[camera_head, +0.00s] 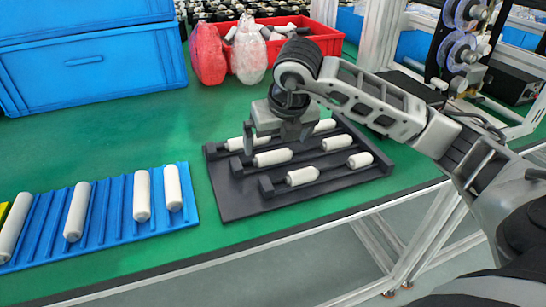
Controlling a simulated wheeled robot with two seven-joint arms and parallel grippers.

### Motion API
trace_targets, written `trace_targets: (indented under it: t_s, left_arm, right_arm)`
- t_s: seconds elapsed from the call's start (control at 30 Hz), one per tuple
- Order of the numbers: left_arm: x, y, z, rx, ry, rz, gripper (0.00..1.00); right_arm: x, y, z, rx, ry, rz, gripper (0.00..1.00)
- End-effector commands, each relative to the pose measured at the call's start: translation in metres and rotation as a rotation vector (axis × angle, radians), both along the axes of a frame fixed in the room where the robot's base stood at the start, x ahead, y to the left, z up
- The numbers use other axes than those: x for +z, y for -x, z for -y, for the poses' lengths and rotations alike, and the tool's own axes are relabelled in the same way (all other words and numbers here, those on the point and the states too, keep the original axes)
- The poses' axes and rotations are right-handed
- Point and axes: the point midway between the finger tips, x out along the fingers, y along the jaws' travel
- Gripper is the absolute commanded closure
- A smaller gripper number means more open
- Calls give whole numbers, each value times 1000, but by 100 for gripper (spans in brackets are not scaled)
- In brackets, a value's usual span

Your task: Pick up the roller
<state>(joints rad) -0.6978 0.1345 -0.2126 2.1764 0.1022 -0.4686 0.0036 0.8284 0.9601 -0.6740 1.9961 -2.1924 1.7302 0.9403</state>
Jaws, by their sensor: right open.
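Several white rollers lie on the black fixture (240,202), in rows. Among them are a front-left roller (303,176), a front-right roller (360,160), a middle roller (272,157) and a back roller (325,125). My right gripper (277,138) points down over the back-left of the black fixture, open. It partly hides the back row, and I cannot tell whether it touches a roller. My left gripper is not in view.
Blue crates (95,72) stand at the back left. A metal frame with reels (458,45) stands at right. The green table (150,125) is clear behind the blue tray.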

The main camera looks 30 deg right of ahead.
Motion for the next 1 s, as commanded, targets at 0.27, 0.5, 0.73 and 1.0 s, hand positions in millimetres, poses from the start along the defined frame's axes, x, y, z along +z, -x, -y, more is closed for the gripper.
trace_targets:
  t_s: [0.27,0.5,0.73,1.0]
  left_arm:
    - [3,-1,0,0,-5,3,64]
    - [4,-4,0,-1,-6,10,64]
    - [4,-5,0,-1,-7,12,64]
    - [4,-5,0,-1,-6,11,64]
  right_arm:
    - [-38,-11,-1,0,-1,-3,0]
    - [-43,-13,0,0,0,-1,0]
    - [-42,-13,0,0,0,-1,41]
    - [-41,-13,0,0,0,0,42]
